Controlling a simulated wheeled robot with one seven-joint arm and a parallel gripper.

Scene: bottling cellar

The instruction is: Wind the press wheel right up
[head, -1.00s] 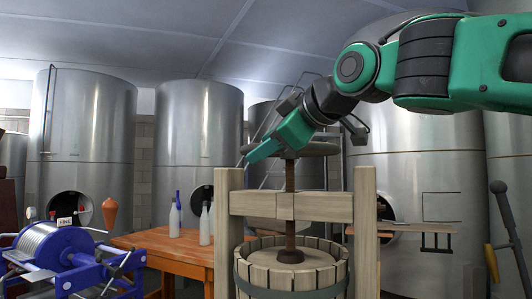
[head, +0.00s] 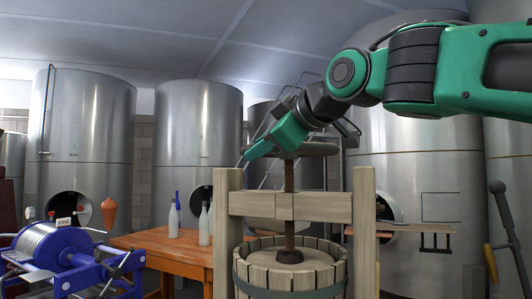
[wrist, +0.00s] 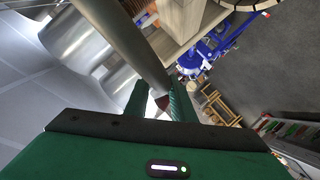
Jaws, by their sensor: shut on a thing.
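The press wheel (head: 318,149) is a dark grey wheel lying flat on top of a brown upright screw (head: 289,205). The screw passes through the wooden crossbeam (head: 250,204) down to the round wooden lid in the slatted basket (head: 290,282). My gripper (head: 258,151) is at the wheel's left side, shut on its rim. In the wrist view a grey bar, the wheel's rim (wrist: 133,45), runs between my green fingers (wrist: 158,100). The exact contact of the fingertips is hard to see.
Wooden posts (head: 364,230) flank the basket. An orange table (head: 180,255) with several bottles (head: 204,225) stands behind left. A blue machine with a metal drum (head: 45,243) is at far left. Large steel tanks (head: 200,120) line the back. Space above the wheel is open.

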